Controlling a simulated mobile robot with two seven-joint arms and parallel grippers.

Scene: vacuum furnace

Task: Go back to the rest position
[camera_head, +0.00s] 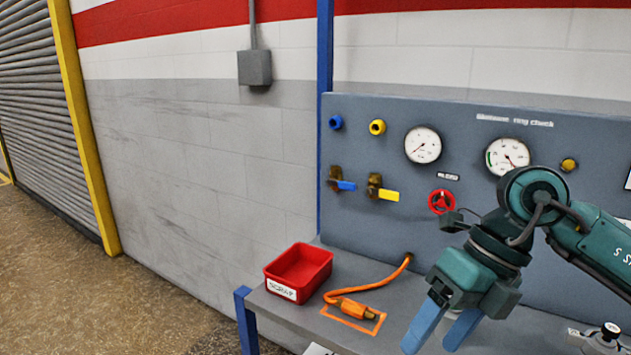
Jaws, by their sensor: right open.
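My right gripper (442,331) comes in from the right and hangs over the front of the grey workbench (398,297). Its two blue fingers point down and stand apart, with nothing seen between them. It is to the right of an orange hose (385,281) whose brass-ended connector (355,308) lies in an orange outlined square on the bench. My left gripper is not in view.
A red tray (300,266) labelled SCRAP sits at the bench's left end. Behind the bench stands a grey panel (365,233) with two gauges, blue and yellow valve handles and a red handwheel (441,201). The floor (150,300) at left is clear.

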